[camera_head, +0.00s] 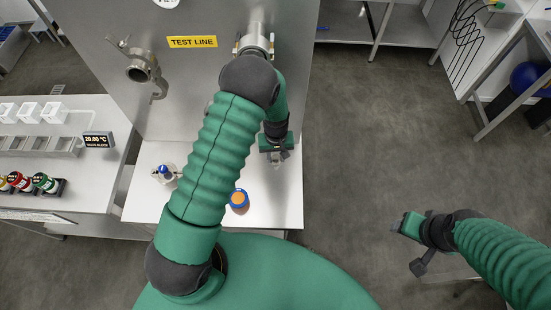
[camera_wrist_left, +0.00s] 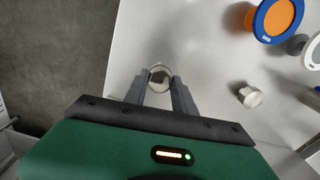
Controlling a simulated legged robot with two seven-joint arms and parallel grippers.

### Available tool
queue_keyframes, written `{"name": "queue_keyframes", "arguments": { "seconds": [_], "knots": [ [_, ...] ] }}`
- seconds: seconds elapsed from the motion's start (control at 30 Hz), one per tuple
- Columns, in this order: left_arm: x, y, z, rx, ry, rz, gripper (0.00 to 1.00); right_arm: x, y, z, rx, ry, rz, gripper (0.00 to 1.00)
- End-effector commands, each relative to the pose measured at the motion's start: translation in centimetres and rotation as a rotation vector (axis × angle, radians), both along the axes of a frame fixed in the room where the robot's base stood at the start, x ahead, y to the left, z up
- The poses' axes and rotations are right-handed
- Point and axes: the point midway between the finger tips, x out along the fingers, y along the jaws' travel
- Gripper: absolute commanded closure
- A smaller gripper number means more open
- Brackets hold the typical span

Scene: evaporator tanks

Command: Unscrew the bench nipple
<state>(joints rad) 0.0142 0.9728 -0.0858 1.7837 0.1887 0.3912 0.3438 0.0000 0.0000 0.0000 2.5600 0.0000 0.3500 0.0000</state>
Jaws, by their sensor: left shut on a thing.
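My left gripper (camera_head: 277,156) is over the right part of the steel bench, below the test line panel. In the left wrist view its two fingers (camera_wrist_left: 159,82) close on the sides of a small round metal piece, which looks like the bench nipple (camera_wrist_left: 160,76). The fingers and the gripper body hide its lower part, so I cannot see its thread or whether it sits in the bench. My right gripper (camera_head: 410,226) is over the floor at the right, away from the bench; its fingers are too unclear to judge.
A blue and orange round part (camera_head: 239,199) lies on the bench (camera_head: 284,211). A small pale cylinder (camera_wrist_left: 250,96) stands near the held piece. A blue-topped fitting (camera_head: 164,172) is farther left. A clamped pipe elbow (camera_head: 141,68) projects from the panel.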

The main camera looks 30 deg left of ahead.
Motion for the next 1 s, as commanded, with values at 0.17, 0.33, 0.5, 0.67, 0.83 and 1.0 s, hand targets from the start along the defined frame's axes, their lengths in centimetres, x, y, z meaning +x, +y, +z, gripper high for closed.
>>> {"name": "queue_keyframes", "arguments": {
  "seconds": [0.17,0.33,0.5,0.67,0.83,1.0],
  "knots": [
    [-0.6,-0.4,-0.4,-0.005,0.015,0.012,1.0,0.0,0.0,-0.1,0.0,0.0,0.0,0.41],
    [-0.6,-0.3,-0.2,-0.001,0.016,0.353,1.0,0.0,0.0,0.5,0.0,0.0,0.0,0.41],
    [-0.6,-0.3,-0.4,-0.002,0.017,0.447,1.0,0.0,0.0,0.5,0.0,0.0,0.0,0.41],
    [-0.6,-0.3,-0.4,-0.001,0.018,0.471,1.0,0.0,0.0,0.6,0.0,0.0,0.0,0.41],
    [-0.6,-0.3,-0.2,0.003,0.02,0.815,1.0,0.0,0.0,1.6,0.0,0.0,0.0,0.41],
    [-0.6,-0.3,-0.3,0.001,0.019,0.844,1.0,0.0,0.0,1.5,0.0,0.0,0.0,0.41]
  ]
}}
